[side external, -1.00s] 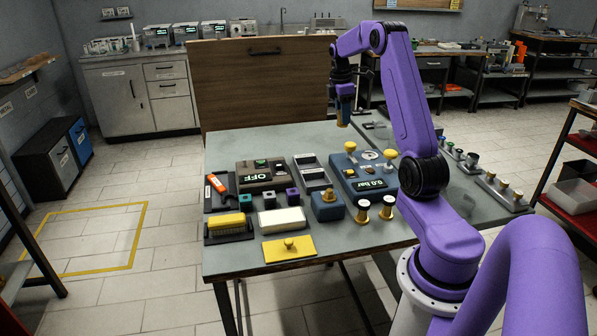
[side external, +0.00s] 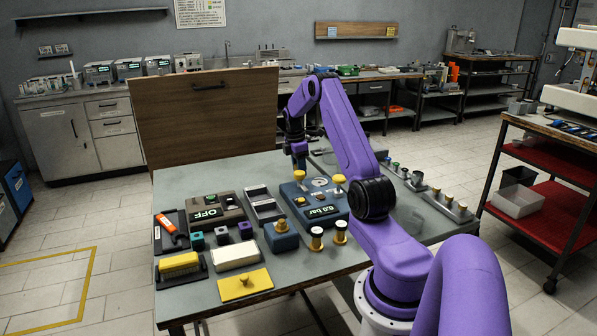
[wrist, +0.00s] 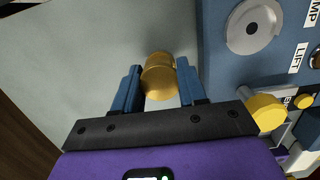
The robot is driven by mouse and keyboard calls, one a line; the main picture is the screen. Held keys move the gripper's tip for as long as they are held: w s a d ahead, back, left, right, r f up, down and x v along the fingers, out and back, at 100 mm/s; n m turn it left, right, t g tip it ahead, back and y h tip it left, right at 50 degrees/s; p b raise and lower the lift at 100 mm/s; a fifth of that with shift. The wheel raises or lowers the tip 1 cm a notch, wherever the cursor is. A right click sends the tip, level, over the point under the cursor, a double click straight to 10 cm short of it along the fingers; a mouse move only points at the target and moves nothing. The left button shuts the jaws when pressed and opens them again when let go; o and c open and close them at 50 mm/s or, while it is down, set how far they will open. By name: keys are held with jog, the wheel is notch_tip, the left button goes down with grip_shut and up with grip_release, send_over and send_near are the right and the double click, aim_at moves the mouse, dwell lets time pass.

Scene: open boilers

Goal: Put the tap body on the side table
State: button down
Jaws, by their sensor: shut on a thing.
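My gripper (wrist: 161,90) is shut on a brass-coloured rounded piece, which I take to be the tap body (wrist: 158,75). The piece sits between the two blue fingers in the wrist view. Below it is the bare grey top of the workbench (wrist: 80,60). In the side view my gripper (side external: 298,162) is low over the far part of the bench, behind the blue boiler unit (side external: 313,222). I cannot tell which surface is the side table.
The blue unit with its yellow knobs (wrist: 265,112) stands close to the right of my gripper in the wrist view. A wooden panel (side external: 200,115) rises behind the bench. A red-shelved cart (side external: 530,185) stands at the right. Small parts crowd the bench's near half.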

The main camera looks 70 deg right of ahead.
aim_at(295, 166)
jog(key=shift+f, duration=0.65)
jog(key=shift+f, duration=0.1)
jog(key=c, duration=0.6)
grip_release()
jog(key=shift+f, duration=0.1)
jog(key=r, duration=0.8)
jog(key=w+a+r, duration=0.1)
jog(key=r, duration=0.3)
jog(key=shift+r, duration=0.15)
jog(key=o, duration=0.5)
jog(key=shift+o, duration=0.2)
jog(key=shift+r, duration=0.1)
